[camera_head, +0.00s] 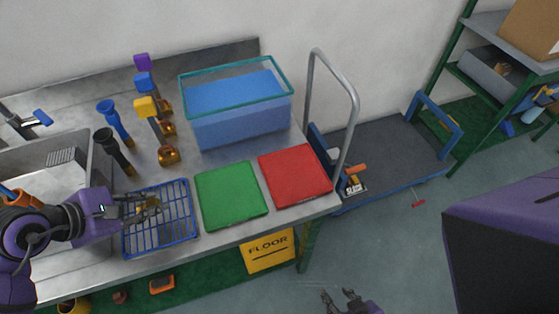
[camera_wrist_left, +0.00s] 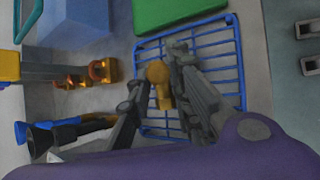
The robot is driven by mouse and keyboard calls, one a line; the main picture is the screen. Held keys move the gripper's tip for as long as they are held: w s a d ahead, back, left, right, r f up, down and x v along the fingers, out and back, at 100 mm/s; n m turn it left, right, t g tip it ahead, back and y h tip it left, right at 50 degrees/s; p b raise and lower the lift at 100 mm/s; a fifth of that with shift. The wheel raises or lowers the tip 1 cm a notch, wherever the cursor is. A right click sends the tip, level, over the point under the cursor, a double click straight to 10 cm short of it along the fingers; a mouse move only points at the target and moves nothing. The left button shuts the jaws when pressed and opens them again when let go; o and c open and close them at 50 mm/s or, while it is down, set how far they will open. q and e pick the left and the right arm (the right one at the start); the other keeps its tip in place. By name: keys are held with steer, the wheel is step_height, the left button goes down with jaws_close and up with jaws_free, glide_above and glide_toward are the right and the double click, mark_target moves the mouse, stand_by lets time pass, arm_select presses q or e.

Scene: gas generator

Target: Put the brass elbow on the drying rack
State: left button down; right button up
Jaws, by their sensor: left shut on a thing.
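The brass elbow (camera_wrist_left: 158,78) is a small yellow-brown fitting between the fingers of my left gripper (camera_wrist_left: 155,80). In the head view my left gripper (camera_head: 148,206) is over the blue wire drying rack (camera_head: 193,210) on the steel counter, and the fingers partly hide the elbow. The rack also shows behind the elbow in the left wrist view (camera_wrist_left: 215,40). I cannot tell whether the elbow touches the wires. My right gripper (camera_head: 340,296) is low at the bottom of the head view, over the floor, with its fingers apart and empty.
A green mat (camera_head: 230,194) and a red mat (camera_head: 295,175) lie right of the rack. A blue bin (camera_head: 240,115) stands behind them. A sink (camera_head: 50,165) is at left.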

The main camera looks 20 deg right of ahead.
arm_select(q)
steer(key=shift+f, duration=0.3)
steer(key=shift+f, duration=0.1)
steer(key=shift+f, duration=0.15)
steer(key=c, duration=1.6)
jaws_free()
steer(key=shift+s+a+r, duration=0.1)
steer(key=shift+a+r, duration=0.05)
steer(key=shift+r, duration=0.25)
steer(key=v, duration=1.1)
steer(key=shift+s+a+r, duration=0.1)
steer(key=shift+a+r, duration=0.05)
steer(key=shift+r, duration=0.1)
